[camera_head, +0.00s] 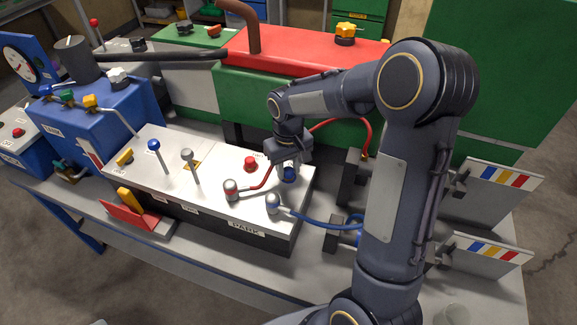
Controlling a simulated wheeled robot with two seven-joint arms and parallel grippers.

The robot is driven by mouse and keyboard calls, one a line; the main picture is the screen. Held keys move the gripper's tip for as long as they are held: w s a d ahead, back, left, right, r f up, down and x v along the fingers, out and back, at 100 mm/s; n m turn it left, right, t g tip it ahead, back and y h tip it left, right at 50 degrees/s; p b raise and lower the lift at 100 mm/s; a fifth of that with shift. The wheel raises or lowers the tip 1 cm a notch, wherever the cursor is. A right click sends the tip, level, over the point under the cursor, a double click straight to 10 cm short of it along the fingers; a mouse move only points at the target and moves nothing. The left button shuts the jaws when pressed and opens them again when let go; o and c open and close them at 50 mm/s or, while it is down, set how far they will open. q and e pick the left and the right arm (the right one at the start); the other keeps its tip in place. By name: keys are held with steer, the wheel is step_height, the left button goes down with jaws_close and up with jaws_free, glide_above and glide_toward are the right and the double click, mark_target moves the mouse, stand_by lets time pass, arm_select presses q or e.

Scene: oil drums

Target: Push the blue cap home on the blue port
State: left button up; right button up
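A dark blue cap (290,174) shows just beneath my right gripper (287,163), at the right end of the white-topped panel box (215,164). The gripper points down and hides the cap's upper part and whatever lies under it. I cannot tell how far the cap is seated or whether the fingers grip it. The blue port itself is not clearly visible. A blue-banded metal coupling (273,204) with a blue hose (315,218) stands just in front, near the PARK label. My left gripper is out of view.
A red cap (250,164) and a red coupling (231,189) with a red hose stand left of the gripper. Levers (190,167) rise farther left. Striped plates (492,188) stand at the right. A red-and-green machine (300,55) is behind.

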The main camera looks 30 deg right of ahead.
steer(key=o, duration=0.4)
steer(key=shift+r, duration=0.15)
step_height(320, 180, up, 8)
steer(key=shift+f, duration=0.15)
steer(key=s+a+r+t+y, duration=0.1)
steer(key=s+a+t+y, duration=0.1)
steer(key=s, duration=0.9)
steer(key=s+a+r+m+t+y, duration=0.1)
steer(key=s+a+t, duration=0.2)
steer(key=s, duration=0.8)
steer(key=shift+a+r+t+y, duration=0.15)
steer(key=shift+a+t+y, duration=0.2)
steer(key=shift+a, duration=0.8)
